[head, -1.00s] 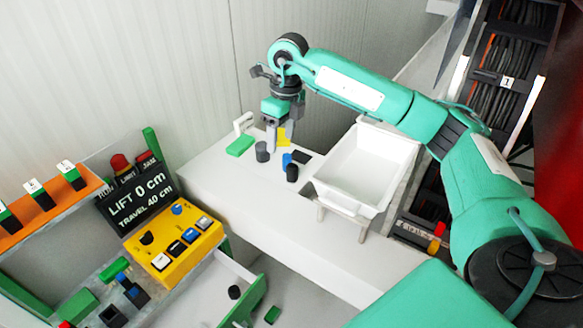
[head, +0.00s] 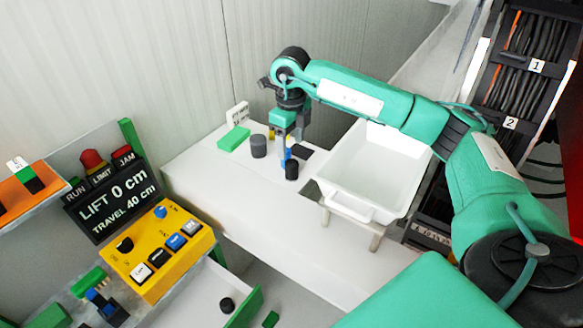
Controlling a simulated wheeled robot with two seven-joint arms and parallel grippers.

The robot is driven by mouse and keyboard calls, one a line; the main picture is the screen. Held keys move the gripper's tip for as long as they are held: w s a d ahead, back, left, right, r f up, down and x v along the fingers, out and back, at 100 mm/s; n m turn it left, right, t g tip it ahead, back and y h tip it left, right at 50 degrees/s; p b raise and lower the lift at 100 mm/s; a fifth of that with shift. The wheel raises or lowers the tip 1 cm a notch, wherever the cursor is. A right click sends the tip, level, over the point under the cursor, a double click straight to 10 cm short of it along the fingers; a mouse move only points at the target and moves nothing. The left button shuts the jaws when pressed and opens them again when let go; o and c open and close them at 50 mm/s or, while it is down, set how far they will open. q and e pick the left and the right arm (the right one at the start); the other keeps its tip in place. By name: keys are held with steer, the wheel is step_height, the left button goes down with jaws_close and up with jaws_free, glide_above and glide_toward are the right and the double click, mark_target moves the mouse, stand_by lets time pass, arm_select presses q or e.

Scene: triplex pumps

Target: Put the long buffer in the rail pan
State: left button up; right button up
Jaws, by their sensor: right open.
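The white rail pan (head: 345,206) stands on a low stand at the right of the white table, and looks empty. Near its left side stand a dark grey cylinder (head: 259,147), a shorter-looking black cylinder (head: 292,171) and a slim blue piece (head: 286,158). I cannot tell for sure which of them is the long buffer. My right gripper (head: 291,145) points down, open, just above or around the blue piece; its fingers partly hide that spot. Whether it touches anything is unclear. My left gripper is not in view.
A green block (head: 234,139) and a small white sign (head: 238,114) are at the table's back left. A yellow control box (head: 160,250) and a lift display (head: 118,200) stand at the lower left. The table's front part is clear.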

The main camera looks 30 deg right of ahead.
mark_target(292, 161)
step_height(292, 161, down, 4)
steer(key=shift+w+d+f+p, duration=0.1)
steer(key=shift+w+f+p, duration=0.1)
steer(key=shift+p, duration=0.25)
steer(key=shift+f, duration=0.15)
step_height(292, 161, down, 4)
steer(key=p, duration=0.3)
steer(key=shift+d, duration=0.15)
steer(key=shift+f, duration=0.45)
steer(key=shift+c, duration=0.3)
steer(key=c, duration=1)
